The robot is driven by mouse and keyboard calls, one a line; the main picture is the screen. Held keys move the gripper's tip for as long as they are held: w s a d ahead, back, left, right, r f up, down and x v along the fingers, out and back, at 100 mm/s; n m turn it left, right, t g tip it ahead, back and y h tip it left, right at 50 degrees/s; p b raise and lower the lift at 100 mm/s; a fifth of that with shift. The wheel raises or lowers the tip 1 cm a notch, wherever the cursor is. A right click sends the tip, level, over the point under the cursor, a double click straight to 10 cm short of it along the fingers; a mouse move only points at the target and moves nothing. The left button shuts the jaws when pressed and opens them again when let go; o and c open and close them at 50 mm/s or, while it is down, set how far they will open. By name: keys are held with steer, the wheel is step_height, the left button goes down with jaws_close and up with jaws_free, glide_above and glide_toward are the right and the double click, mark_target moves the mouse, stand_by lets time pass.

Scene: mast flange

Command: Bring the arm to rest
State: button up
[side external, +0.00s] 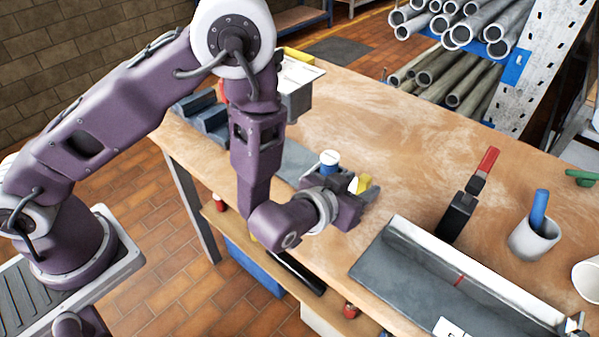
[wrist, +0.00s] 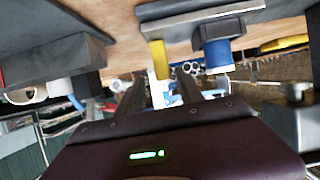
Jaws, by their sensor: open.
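My gripper (side external: 362,196) is low over the left part of the wooden workbench, with my purple arm reaching in from the left. In the wrist view the gripper (wrist: 158,98) shows two dark fingers apart, with no object held between them. A yellow piece (side external: 364,183) shows close by the fingers; whether they touch it I cannot tell. It also appears beyond the fingers in the wrist view (wrist: 160,58). A blue cylinder with a white top (side external: 329,160) stands just behind the gripper; a blue cylinder (wrist: 217,52) also shows in the wrist view.
A grey angle-shaped tray (side external: 385,268) lies right of my gripper. A black clamp with a red handle (side external: 462,205) and a white cup (side external: 534,238) holding a blue tool stand further right. Grey pipes (side external: 470,30) are racked behind. The bench's back middle (side external: 390,125) is clear.

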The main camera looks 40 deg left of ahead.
steer(key=s+a+r+g+h, duration=0.1)
steer(key=s+a+r+g, duration=0.15)
steer(key=r, duration=0.65)
steer(key=s+a+r+g+h, duration=0.15)
steer(key=a+r, duration=0.25)
steer(key=r, duration=0.4)
steer(key=s+a+r+g+y, duration=0.1)
steer(key=s+a, duration=0.5)
steer(key=s, duration=0.6)
steer(key=s+a+r+g+y, duration=0.1)
steer(key=s+a, duration=0.5)
steer(key=s, duration=0.6)
step_height(320, 180, up, 2)
steer(key=shift+s+r+g+y, duration=0.1)
steer(key=shift+s+g+y, duration=0.3)
steer(key=shift+g, duration=0.4)
